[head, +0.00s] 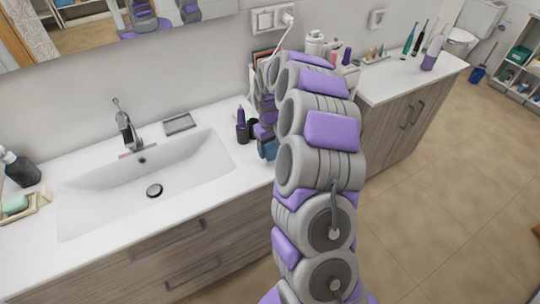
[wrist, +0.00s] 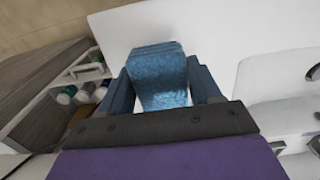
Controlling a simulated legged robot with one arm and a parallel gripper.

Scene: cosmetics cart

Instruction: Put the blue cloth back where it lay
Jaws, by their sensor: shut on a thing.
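The blue cloth (wrist: 160,80) is a folded, textured light-blue bundle in the wrist view. It sits between the two dark-blue fingers of my gripper (wrist: 162,88), which is shut on it. In the head view my gripper (head: 267,146) is at the right end of the sink counter, partly hidden behind my arm. There I cannot separate the cloth from the fingers. In the wrist view a white surface lies behind the cloth; I cannot tell whether the cloth touches it.
The sink counter (head: 218,112) holds a dark bottle with a purple top (head: 242,128) close left of my gripper. A faucet (head: 126,128) and a grey dish (head: 180,124) stand farther left. A shelf with bottles (wrist: 85,92) is left in the wrist view. A second counter (head: 385,82) is right.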

